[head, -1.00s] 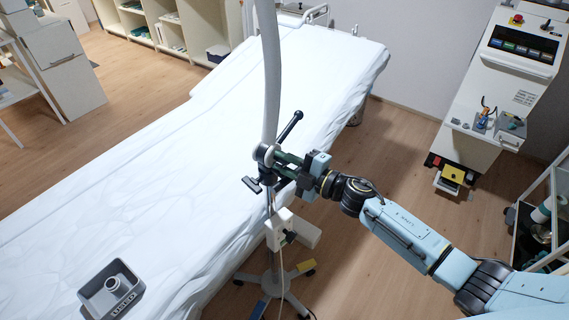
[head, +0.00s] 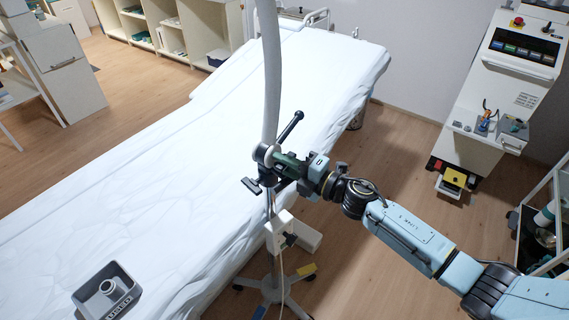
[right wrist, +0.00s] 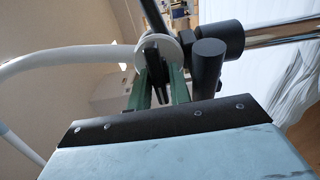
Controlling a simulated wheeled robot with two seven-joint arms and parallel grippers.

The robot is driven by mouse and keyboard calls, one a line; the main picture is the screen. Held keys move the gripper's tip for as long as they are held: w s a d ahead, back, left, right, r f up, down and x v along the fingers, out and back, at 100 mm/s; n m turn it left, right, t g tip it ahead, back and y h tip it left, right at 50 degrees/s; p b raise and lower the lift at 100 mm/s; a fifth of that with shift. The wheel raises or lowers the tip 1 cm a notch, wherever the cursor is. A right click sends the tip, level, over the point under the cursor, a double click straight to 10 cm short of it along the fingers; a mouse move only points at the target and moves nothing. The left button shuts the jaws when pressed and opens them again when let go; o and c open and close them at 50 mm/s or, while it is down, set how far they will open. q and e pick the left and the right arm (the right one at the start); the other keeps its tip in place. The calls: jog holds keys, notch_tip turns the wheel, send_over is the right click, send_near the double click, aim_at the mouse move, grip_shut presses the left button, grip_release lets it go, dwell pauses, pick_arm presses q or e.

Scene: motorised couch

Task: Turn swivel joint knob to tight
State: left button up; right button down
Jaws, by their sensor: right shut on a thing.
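The swivel joint (head: 266,153) sits at the top of a wheeled stand beside the couch, with a black handle rising to its upper right and a short black T-shaped handle at its lower left. My right gripper (head: 276,160) reaches it from the right. In the right wrist view my green gripper fingers (right wrist: 155,90) are closed around a dark piece just below a pale round disc (right wrist: 158,52) of the joint. I take this dark piece to be the knob; the fingers hide most of it. My left gripper is not in view.
A white-sheeted couch (head: 190,150) lies behind the stand (head: 280,232). A grey tray (head: 92,303) with a ring-shaped part sits at its lower left. A pale hose (head: 268,70) rises from the joint. A white machine (head: 500,85) and a shelf cart (head: 540,225) stand at the right.

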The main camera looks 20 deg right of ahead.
jog(key=c, duration=1.3)
grip_release()
jog(key=shift+s+f, duration=0.1)
jog(key=shift+f, duration=0.1)
